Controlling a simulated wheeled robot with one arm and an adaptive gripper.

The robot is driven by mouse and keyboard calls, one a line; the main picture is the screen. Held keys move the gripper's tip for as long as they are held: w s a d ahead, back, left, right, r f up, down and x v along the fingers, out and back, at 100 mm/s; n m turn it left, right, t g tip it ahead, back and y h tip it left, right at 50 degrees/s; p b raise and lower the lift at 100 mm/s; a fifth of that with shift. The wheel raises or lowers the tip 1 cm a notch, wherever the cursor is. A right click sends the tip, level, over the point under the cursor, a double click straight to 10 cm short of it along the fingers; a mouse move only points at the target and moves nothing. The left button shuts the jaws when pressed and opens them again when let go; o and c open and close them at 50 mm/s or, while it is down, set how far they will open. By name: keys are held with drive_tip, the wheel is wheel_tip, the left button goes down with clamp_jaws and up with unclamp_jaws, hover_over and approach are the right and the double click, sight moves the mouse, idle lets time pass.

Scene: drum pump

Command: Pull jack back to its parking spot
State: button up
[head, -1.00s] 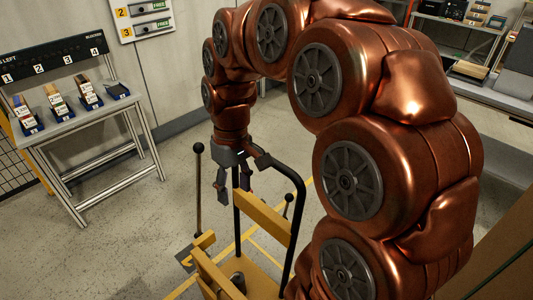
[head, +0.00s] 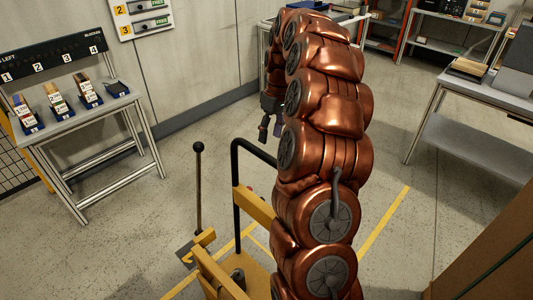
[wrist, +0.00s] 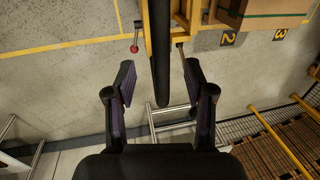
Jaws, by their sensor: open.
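The jack (head: 255,207) is a yellow frame with a black loop handle (head: 236,200), at the lower middle of the head view. My arm hides the handle's right side. In the wrist view the handle (wrist: 160,40) shows as a thick black bar between my two fingers, with clear gaps on both sides. My gripper (head: 269,134) is open and empty, seen small beyond the handle in the head view. It also shows in the wrist view (wrist: 158,66). Whether the bar lies at finger depth I cannot tell.
A black-knobbed lever (head: 198,185) stands left of the jack. A red-knobbed lever (wrist: 134,36) is beside the bar. A cardboard box (wrist: 262,12) sits near floor plates 2 and 3. A rack table (head: 90,120) stands left, a bench (head: 470,150) right.

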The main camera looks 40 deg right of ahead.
sight(267, 154)
drive_tip(key=shift+s+a+f+p, duration=0.1)
drive_tip(key=shift+a+f+p, duration=0.2)
drive_tip(key=shift+f, duration=0.9)
drive_tip(key=shift+w+a+f+p, duration=0.15)
drive_tip(key=shift+f+p, duration=0.3)
drive_tip(key=shift+f, duration=0.8)
drive_tip(key=shift+s+a+f+p, duration=0.15)
drive_tip(key=shift+a+f+p, duration=0.2)
drive_tip(key=shift+f, duration=0.85)
drive_tip(key=shift+c, duration=0.2)
clamp_jaws()
